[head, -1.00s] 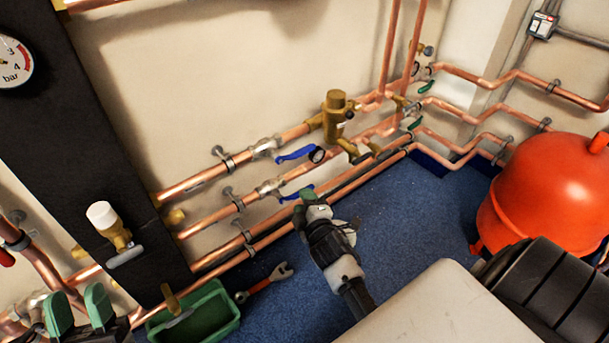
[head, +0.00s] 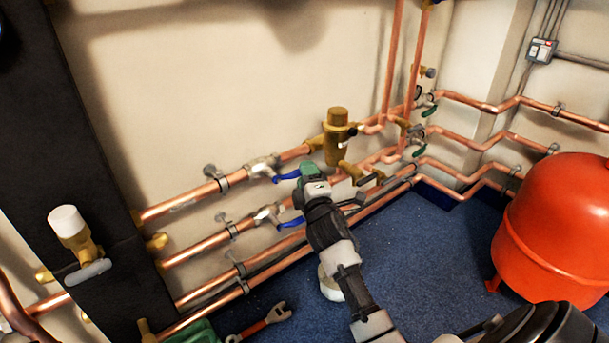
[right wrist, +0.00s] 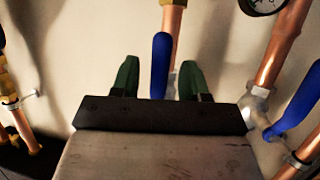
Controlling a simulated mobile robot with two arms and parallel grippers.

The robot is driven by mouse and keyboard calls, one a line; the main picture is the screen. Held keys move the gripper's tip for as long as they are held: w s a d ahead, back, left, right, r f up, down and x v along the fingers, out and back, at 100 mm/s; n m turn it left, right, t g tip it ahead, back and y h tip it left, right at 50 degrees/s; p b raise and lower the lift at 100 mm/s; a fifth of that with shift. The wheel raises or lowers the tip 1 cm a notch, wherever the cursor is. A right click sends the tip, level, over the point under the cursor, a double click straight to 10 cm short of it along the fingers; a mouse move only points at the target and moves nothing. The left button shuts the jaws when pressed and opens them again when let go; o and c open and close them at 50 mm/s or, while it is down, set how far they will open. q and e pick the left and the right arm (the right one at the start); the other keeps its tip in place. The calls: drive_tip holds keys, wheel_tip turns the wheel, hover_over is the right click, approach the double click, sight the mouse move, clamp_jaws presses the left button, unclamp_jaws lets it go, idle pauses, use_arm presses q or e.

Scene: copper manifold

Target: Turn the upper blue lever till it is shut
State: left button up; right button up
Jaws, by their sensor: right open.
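The upper blue lever (head: 287,178) sits on a silver valve (head: 263,167) in the upper copper pipe. It points right, roughly along the pipe, and its far end is hidden behind my right gripper (head: 309,168). In the right wrist view a blue lever (right wrist: 160,66), which appears to be the upper one, stands between the two green fingers of my open right gripper (right wrist: 158,68). Gaps show on both sides of it. The lower blue lever (head: 291,223) is on the pipe below; a second lever also shows at right in the wrist view (right wrist: 299,103). My left gripper is out of view.
A brass fitting (head: 337,140) stands on the upper pipe just right of the gripper. A red tank (head: 557,230) is at right. A wrench (head: 262,322) and a green tray (head: 195,333) lie on the floor. The blue carpet is clear between pipes and tank.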

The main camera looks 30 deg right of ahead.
drive_tip(key=shift+x, duration=1.1)
drive_tip(key=shift+s, duration=0.1)
clamp_jaws()
